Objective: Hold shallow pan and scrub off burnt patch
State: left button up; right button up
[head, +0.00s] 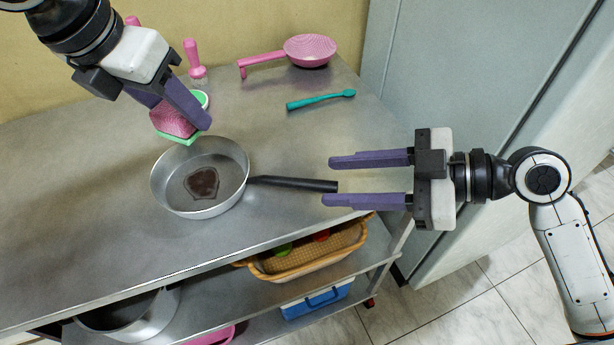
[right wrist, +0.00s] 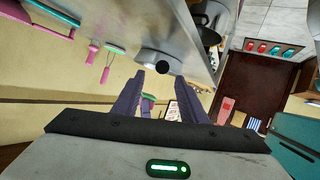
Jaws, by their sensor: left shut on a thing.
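A shallow silver pan (head: 226,165) with a dark burnt patch (head: 202,183) inside stands on the metal table. Its black handle (head: 290,183) points right; in the right wrist view the handle end (right wrist: 162,67) shows end-on. My left gripper (head: 186,112) is shut on a pink and green sponge (head: 172,122), held at the pan's far rim; whether they touch is unclear. My right gripper (head: 330,181) is open and empty, its fingertips on either side of the handle end in the picture. In the right wrist view its fingers (right wrist: 158,76) are apart, with the handle end near the tips.
A wicker basket (head: 300,262), a blue box (head: 315,300) and a large pot (head: 150,318) are underneath. The table left of the pan is clear.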

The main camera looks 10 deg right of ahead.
aim_at(291, 179)
jog(key=x, duration=0.9)
jog(key=shift+a+f, duration=0.1)
jog(key=shift+a, duration=0.1)
grip_shut()
dwell(0.7)
